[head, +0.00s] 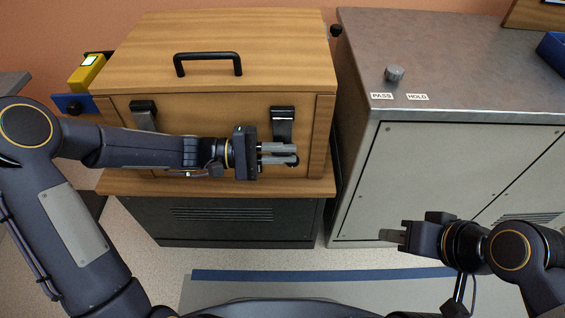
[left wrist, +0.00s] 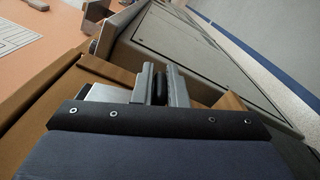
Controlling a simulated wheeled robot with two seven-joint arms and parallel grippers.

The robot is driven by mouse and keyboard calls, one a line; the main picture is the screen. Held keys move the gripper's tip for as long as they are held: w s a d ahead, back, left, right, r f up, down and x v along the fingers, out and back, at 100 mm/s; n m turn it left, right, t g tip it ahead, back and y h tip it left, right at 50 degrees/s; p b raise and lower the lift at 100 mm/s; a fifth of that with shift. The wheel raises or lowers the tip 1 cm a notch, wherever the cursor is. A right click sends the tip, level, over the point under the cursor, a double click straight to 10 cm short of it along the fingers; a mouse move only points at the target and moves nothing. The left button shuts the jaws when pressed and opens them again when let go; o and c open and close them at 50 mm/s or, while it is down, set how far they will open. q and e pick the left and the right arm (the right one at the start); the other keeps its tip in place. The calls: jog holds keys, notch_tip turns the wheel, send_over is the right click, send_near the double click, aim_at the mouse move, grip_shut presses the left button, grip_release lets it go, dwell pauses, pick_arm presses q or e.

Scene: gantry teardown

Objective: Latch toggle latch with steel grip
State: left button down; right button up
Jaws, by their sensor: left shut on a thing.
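A wooden box (head: 220,70) has two toggle latches on its front face. The left latch (head: 143,115) has a black top and a steel lever. In the left wrist view, the fingers (left wrist: 160,88) close around a small dark part. My right gripper (head: 390,236) hangs empty before the grey cabinet; its finger gap is not clear.
A black handle (head: 208,58) stands on the box lid. A grey metal cabinet (head: 460,60) with a knob (head: 394,73) and PASS and HOLD labels stands close at the right. A yellow device (head: 87,72) is at the left. The floor in front is open.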

pick_arm(q)
jog(key=shift+w+f+m+b, duration=0.3)
jog(key=shift+f+m+b, duration=0.1)
jog(key=shift+m+b, duration=0.3)
jog(key=shift+w+f+m+b, duration=0.25)
jog(key=shift+f+m+b, duration=0.15)
jog(key=shift+m+b, duration=0.25)
jog(key=c, duration=1.5)
grip_release()
jog(key=shift+w, duration=0.1)
jog(key=shift+r, duration=0.15)
